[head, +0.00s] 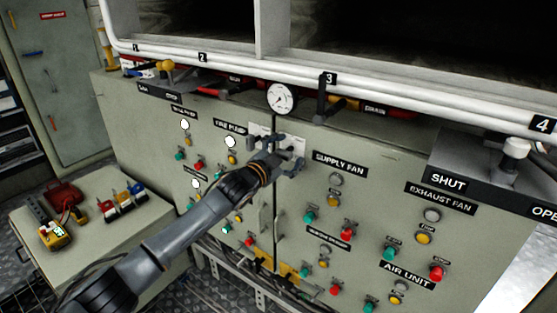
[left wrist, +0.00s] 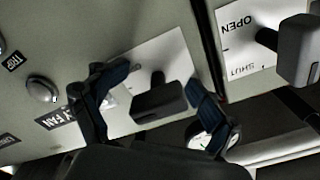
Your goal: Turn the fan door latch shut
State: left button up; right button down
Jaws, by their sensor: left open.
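The fan door latch (left wrist: 158,102) is a dark handle on a white plate (left wrist: 125,72), beside the supply fan label. My left gripper (head: 289,153) is open at this latch, with one finger on each side of the handle in the left wrist view. I cannot tell whether the fingers touch it. In the head view the gripper hides much of the latch. The plate's lettering is not readable, so the latch's setting is unclear. My right gripper is not in view.
A second dark latch (left wrist: 298,48), on a plate marked OPEN and SHUT, sits across the door gap. A round gauge (head: 280,98) is just above. Buttons and lamps cover both doors. White pipes (head: 222,61) run above the panel. A side table (head: 150,222) stands at left.

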pick_arm(q)
jog(key=shift+o, duration=0.4)
jog(key=shift+w+d+r, duration=0.1)
jog(key=shift+d+r, duration=0.1)
jog(key=m, duration=0.5)
jog(key=shift+c, duration=1.1)
jog(key=m, duration=0.7)
jog(key=shift+w+f, duration=0.1)
jog(key=shift+f, duration=0.05)
jog(key=m, duration=0.5)
jog(key=shift+d, duration=0.1)
jog(key=m, duration=1.9)
